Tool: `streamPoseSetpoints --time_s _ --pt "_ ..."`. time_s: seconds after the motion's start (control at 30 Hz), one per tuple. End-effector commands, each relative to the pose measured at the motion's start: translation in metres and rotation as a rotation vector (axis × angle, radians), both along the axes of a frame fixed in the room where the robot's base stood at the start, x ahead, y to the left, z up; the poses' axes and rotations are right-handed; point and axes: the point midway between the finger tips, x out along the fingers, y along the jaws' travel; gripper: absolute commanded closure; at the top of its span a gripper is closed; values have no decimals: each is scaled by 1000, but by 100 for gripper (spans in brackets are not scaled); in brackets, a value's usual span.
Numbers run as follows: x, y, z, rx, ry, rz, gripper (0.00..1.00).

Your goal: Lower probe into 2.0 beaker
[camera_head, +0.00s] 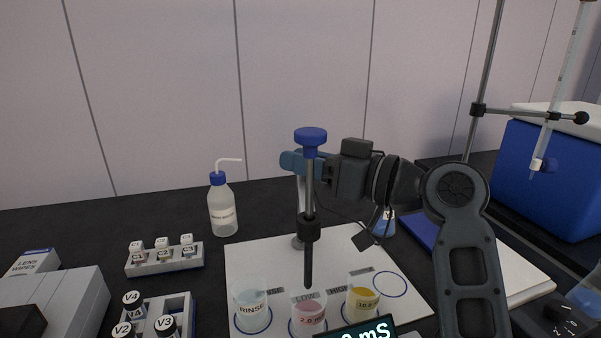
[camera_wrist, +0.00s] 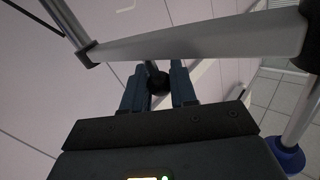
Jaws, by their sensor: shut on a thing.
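The probe (camera_head: 308,228) hangs upright with a blue cap on top, a grey shaft and a dark lower body. Its tip is above the 2.0 beaker (camera_head: 308,318), which holds pink liquid, and looks apart from it. My gripper (camera_head: 296,160) is just below the cap's height, beside the shaft. In the wrist view, its fingers (camera_wrist: 159,88) are shut on a dark round knob (camera_wrist: 157,82). A blue cap on a grey rod (camera_wrist: 286,155) is at the right of that view, outside the fingers. How the knob joins the probe is hidden.
The RINSE beaker (camera_head: 252,312) and a yellow-liquid beaker (camera_head: 362,303) flank the 2.0 beaker on a white mat (camera_head: 262,259). A lit meter (camera_head: 362,330) stands in front. A wash bottle (camera_head: 222,207) and vial racks (camera_head: 186,259) are left. A silver bar (camera_wrist: 190,38) crosses the wrist view.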

Motion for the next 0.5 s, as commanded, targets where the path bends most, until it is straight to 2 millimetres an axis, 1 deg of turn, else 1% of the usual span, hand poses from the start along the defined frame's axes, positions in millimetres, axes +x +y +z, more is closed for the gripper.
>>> streamPoseSetpoints --time_s 0.27,0.3,0.5 --pt "1 -1 0 -1 2 -2 100" --pt "1 -1 0 -2 2 -3 69" --pt "0 0 0 -1 2 -1 50"
